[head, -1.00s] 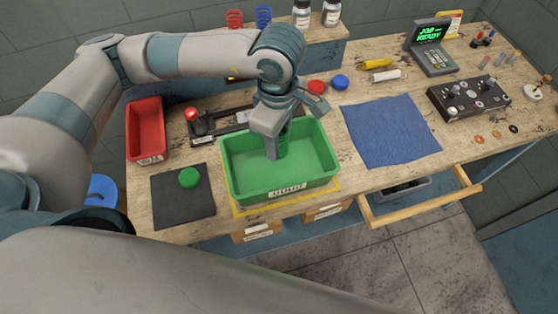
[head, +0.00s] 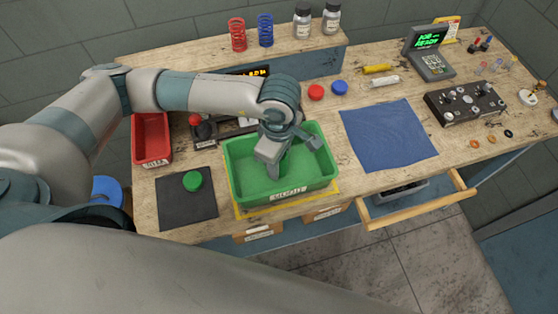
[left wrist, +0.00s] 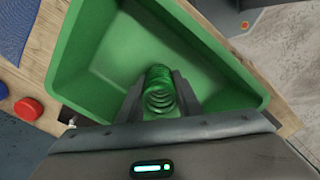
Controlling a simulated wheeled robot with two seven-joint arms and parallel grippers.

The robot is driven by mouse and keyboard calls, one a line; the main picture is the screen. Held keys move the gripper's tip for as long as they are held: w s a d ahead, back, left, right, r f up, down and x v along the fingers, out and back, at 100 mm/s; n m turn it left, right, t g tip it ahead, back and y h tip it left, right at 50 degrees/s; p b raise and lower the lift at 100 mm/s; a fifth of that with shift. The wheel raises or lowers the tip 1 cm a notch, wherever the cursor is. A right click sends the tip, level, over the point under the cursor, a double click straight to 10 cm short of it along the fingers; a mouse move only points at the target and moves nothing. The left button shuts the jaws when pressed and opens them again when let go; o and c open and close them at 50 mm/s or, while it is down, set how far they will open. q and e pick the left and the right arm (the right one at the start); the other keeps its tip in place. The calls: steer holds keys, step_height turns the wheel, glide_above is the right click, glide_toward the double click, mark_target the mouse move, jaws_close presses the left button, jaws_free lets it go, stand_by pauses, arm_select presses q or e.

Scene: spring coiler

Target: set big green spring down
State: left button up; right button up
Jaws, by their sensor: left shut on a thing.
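The big green spring (left wrist: 159,92) shows in the left wrist view, between the two fingers of my left gripper (left wrist: 160,100). The gripper is shut on it. In the head view my left gripper (head: 275,170) is down inside the green bin (head: 285,198), and the hand hides the spring there. The green bin also fills much of the left wrist view (left wrist: 88,90). I cannot tell whether the spring touches the bin floor. My right gripper is not in view.
A black mat (head: 170,212) with a green cap (head: 192,181) lies left of the bin, and a red bin (head: 151,140) stands behind it. A blue cloth (head: 388,135) lies to the right. An open drawer (head: 415,203) juts out in front.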

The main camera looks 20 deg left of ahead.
arm_select(q)
steer(key=shift+f, duration=0.4)
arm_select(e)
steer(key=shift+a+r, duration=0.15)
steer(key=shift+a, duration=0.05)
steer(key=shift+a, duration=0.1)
arm_select(q)
steer(key=shift+f, duration=0.15)
steer(key=o, duration=1.2)
steer(key=shift+c, duration=0.2)
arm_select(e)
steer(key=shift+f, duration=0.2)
